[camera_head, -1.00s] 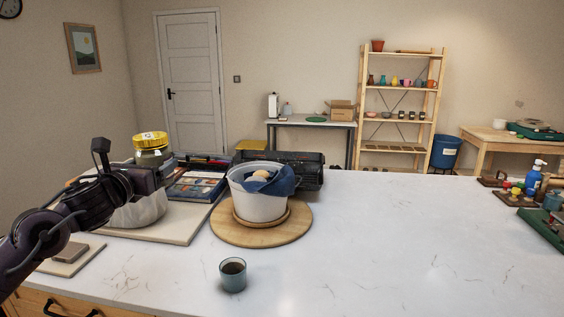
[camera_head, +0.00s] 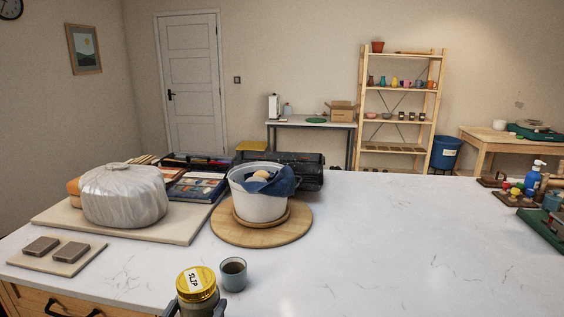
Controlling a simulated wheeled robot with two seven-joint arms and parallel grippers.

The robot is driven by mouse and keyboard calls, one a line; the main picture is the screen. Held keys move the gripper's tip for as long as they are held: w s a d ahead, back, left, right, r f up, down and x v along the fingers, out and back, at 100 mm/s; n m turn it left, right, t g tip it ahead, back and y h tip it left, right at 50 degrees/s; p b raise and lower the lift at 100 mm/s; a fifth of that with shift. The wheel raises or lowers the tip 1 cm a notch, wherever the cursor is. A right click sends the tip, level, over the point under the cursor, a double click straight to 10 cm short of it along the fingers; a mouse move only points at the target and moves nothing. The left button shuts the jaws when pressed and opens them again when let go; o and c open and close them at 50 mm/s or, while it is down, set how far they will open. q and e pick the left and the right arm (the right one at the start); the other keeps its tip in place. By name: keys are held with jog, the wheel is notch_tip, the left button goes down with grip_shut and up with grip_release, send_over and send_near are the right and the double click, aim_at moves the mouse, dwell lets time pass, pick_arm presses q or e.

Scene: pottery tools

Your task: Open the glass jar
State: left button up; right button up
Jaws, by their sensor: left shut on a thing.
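The glass jar (camera_head: 199,309) is at the bottom of the head view, left of centre. Its yellow lid (camera_head: 197,285) is on and has a white label reading "SLIP". Most of the jar's body is cut off by the lower frame edge. My left gripper (camera_head: 196,307) is shut on the jar, with grey finger parts showing on both sides of the glass below the lid. The rest of that arm is out of view. My right gripper is not in view.
A cup of dark liquid (camera_head: 233,274) stands close to the jar's right. Behind are a white pot (camera_head: 257,205) on a round wooden board (camera_head: 228,234) and a plastic-wrapped lump (camera_head: 125,196) on a pale board (camera_head: 190,234). The worktop's right middle is clear.

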pick_arm(q)
jog(key=s+a+f+n+y, duration=0.2)
jog(key=s, duration=0.3)
jog(key=shift+s+a+f+y, duration=0.3)
jog(key=shift+s+a+y, duration=0.05)
jog(key=shift+y, duration=0.05)
jog(key=shift+f+b, duration=0.6)
jog(key=shift+b, duration=0.1)
jog(key=shift+w+f+b, duration=0.15)
jog(key=shift+f+b, duration=0.45)
jog(key=shift+f, duration=0.05)
jog(key=shift+d, duration=0.1)
